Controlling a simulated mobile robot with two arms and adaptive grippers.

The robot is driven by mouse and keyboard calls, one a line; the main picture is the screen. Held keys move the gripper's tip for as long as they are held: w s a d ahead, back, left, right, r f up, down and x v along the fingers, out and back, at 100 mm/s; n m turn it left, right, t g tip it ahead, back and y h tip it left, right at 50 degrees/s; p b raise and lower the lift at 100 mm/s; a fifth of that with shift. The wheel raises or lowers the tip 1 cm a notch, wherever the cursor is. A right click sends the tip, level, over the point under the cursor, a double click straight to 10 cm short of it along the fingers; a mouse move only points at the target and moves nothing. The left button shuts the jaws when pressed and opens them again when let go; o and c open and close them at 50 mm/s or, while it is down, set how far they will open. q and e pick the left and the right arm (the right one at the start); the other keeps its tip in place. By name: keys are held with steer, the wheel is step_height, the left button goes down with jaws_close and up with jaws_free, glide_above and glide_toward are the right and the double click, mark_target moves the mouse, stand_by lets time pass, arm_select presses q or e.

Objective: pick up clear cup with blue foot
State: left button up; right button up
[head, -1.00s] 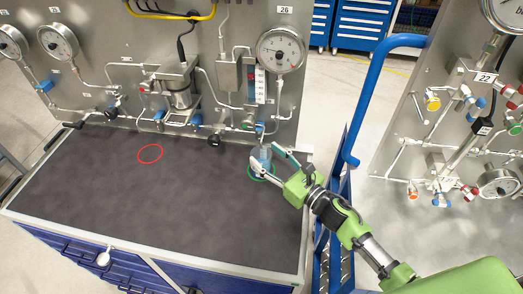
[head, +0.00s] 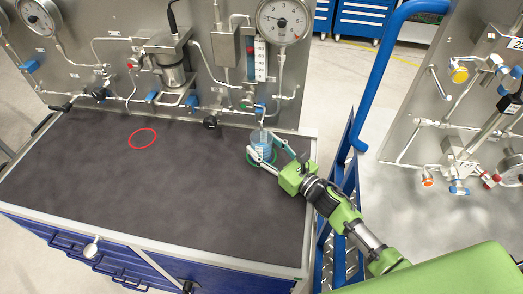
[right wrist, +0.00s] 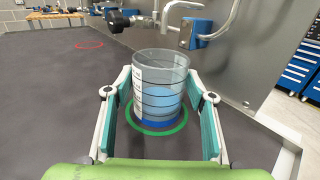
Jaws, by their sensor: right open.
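The clear cup with a blue foot (right wrist: 160,88) stands upright on the dark bench top inside a green ring (right wrist: 176,130). It has dark lines around it and looks partly filled with blue. The cup also shows in the head view (head: 262,146), at the bench's right end near the panel. My right gripper (head: 265,156) is open, with its fingers around the cup. In the right wrist view my right gripper (right wrist: 158,105) has one finger on each side of the cup, with small gaps. My left gripper is not in view.
A red ring (head: 143,139) lies on the bench top (head: 130,200), left of the cup. Behind stands a gauge panel (head: 110,40) with pipes and valves low over the bench's back edge. A blue rail (head: 376,80) rises to the right. The bench's middle is clear.

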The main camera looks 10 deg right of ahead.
mark_target(254, 138)
steer(key=x, duration=0.6)
steer(key=shift+b, duration=0.4)
steer(key=shift+s, duration=0.1)
steer(key=c, duration=1.3)
steer(key=shift+c, duration=0.4)
